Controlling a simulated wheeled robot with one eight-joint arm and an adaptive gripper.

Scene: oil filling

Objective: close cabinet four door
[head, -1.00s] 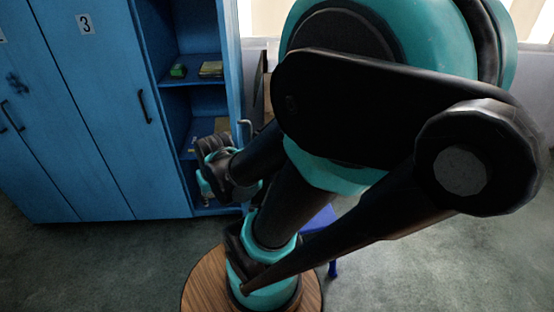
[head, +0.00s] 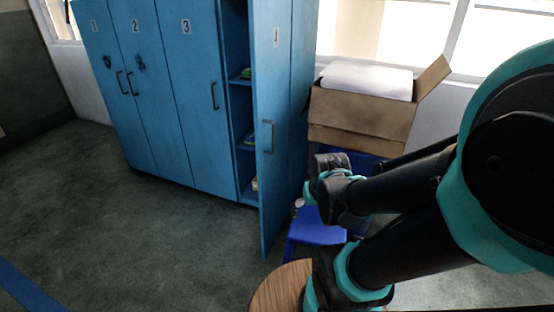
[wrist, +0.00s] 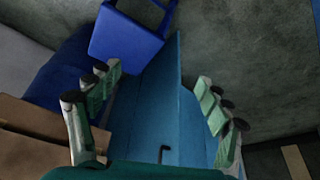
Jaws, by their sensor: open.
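The cabinet four door (head: 270,130), blue with a "4" label and a dark handle (head: 268,137), stands partly open in the head view. A strip of the shelved interior (head: 241,135) shows to its left. In the wrist view a blue panel, apparently this door (wrist: 158,110), lies between the fingers' lines of sight, with a dark handle (wrist: 165,152) near the bottom. My gripper (wrist: 158,82) is open, its fingers spread left and right with nothing held. I cannot tell whether it touches the door. In the head view my fingers are not clearly visible.
The closed doors one to three (head: 160,95) stand left of the open one. A cardboard box (head: 360,110) stands behind at right. A blue chair (head: 318,228) and a round wooden top (head: 280,288) are close to my arm. The floor at left (head: 120,230) is clear.

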